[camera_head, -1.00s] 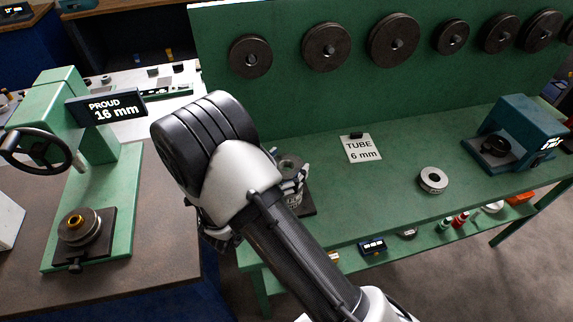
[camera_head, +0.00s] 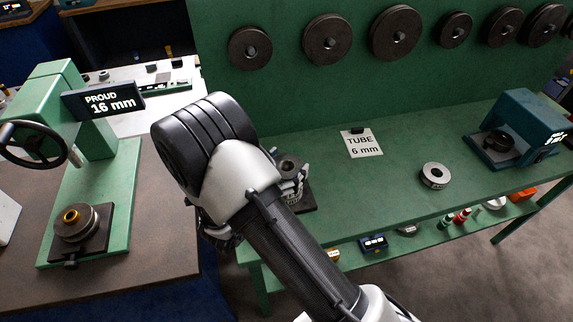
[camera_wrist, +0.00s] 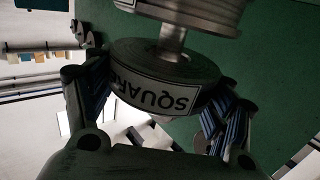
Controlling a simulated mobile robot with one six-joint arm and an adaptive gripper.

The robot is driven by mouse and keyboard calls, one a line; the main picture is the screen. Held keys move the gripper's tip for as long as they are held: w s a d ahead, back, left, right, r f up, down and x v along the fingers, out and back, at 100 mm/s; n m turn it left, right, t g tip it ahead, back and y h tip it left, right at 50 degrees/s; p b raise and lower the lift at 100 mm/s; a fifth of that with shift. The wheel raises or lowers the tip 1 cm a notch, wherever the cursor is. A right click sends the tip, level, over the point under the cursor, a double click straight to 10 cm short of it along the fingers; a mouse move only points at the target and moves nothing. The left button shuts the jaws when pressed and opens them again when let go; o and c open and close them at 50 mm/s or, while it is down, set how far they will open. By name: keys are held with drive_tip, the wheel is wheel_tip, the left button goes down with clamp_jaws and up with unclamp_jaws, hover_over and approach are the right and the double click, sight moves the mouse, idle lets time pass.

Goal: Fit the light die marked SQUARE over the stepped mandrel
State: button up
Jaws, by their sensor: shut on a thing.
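In the wrist view, my gripper (camera_wrist: 160,86) is shut on the light die (camera_wrist: 165,98), a grey ring whose label reads SQUARE upside down in the picture. The stepped mandrel (camera_wrist: 173,37) is a pale metal post with a wider stepped part at the picture's top edge. Its narrower part meets the die's face near the centre. I cannot tell how far it sits in the bore. In the head view, my arm hides most of the gripper; fingers show beside a round grey piece (camera_head: 289,165) on a dark base at the bench's left end.
A loose ring (camera_head: 435,175) lies on the green bench (camera_head: 400,200), near a TUBE 6 mm card (camera_head: 361,143). A blue device (camera_head: 520,125) stands at the right. Several dark discs hang on the back panel. A green press (camera_head: 100,190) reading PROUD 16 mm is at left.

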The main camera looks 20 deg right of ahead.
drive_tip(key=shift+f+b, duration=1.05)
drive_tip(key=shift+f, duration=0.25)
drive_tip(key=o, duration=1.5)
drive_tip(key=shift+a, duration=0.1)
drive_tip(key=v, duration=1.2)
